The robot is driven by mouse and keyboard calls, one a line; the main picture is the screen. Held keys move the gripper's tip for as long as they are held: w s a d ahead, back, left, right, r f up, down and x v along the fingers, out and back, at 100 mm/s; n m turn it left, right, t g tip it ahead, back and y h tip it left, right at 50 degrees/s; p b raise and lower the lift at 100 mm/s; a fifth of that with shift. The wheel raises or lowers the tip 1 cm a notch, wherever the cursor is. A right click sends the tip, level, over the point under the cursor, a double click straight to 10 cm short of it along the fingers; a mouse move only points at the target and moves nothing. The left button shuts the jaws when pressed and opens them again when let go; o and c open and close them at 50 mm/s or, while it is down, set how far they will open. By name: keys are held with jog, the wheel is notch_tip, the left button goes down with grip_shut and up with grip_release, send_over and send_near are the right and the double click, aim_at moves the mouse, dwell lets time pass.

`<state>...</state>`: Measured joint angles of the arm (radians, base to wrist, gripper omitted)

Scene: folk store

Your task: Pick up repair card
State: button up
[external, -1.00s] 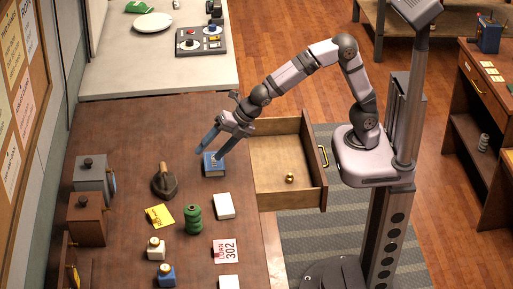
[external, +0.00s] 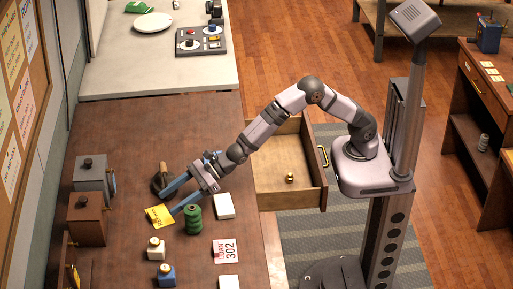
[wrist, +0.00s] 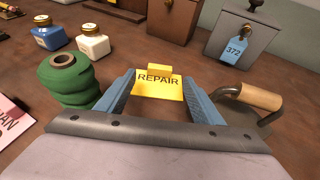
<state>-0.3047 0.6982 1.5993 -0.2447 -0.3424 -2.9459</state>
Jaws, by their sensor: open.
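The yellow repair card (external: 157,217) lies on the brown desk, left of the green spool. In the wrist view the repair card (wrist: 158,86), marked "REPAIR", shows between and beyond my two blue fingertips. My gripper (external: 169,201) is open, with its fingers spread and pointing left towards the card. One fingertip is close to the card's right edge in the external view; I cannot tell whether it touches. Nothing is held between the fingers.
The green spool (external: 193,220) stands close beside my gripper. An iron with a wooden handle (external: 164,178) is just behind it, partly hidden. An open drawer (external: 262,187) is at the right.

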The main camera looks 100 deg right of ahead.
jog(key=shift+p+x, duration=1.65)
jog(key=shift+x, duration=2)
jog(key=c, duration=1.2)
notch_tip(320, 180, up, 10)
jog(key=p, duration=0.2)
notch_tip(320, 180, up, 6)
jog(key=p, duration=0.6)
send_over(155, 211)
jog(key=a, duration=0.3)
jog(key=shift+s+d+r, duration=0.1)
jog(key=shift+s+r, duration=0.05)
jog(key=shift+r, duration=0.1)
jog(key=shift+f, duration=0.1)
